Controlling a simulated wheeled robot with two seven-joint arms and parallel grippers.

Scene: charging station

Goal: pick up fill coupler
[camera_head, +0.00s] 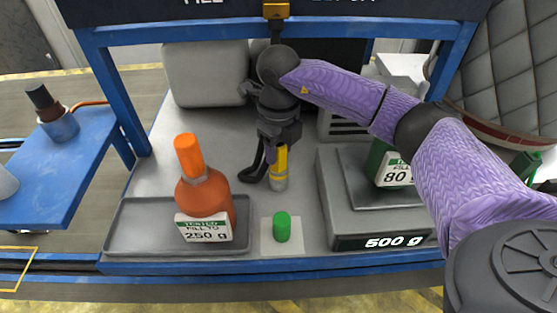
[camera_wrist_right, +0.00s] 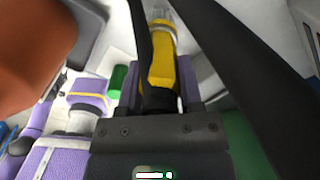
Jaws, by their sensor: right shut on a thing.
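The fill coupler (camera_head: 280,166) is a yellow cylinder with a pale, clear-looking lower end. It hangs upright over the bench, behind the green cap in the head view. My right gripper (camera_head: 279,143) points down and is shut on the coupler's upper part. In the right wrist view the yellow coupler (camera_wrist_right: 161,62) lies between the fingers. I cannot tell whether the coupler's lower end touches the bench. My left gripper is not in view.
An orange bottle (camera_head: 206,197) labelled 250 g stands in a grey tray (camera_head: 140,237). A green cap (camera_head: 282,226) sits on a pale pad. A scale (camera_head: 387,242) reading 500 g holds a green container (camera_head: 378,160). A blue frame (camera_head: 126,90) surrounds the bench.

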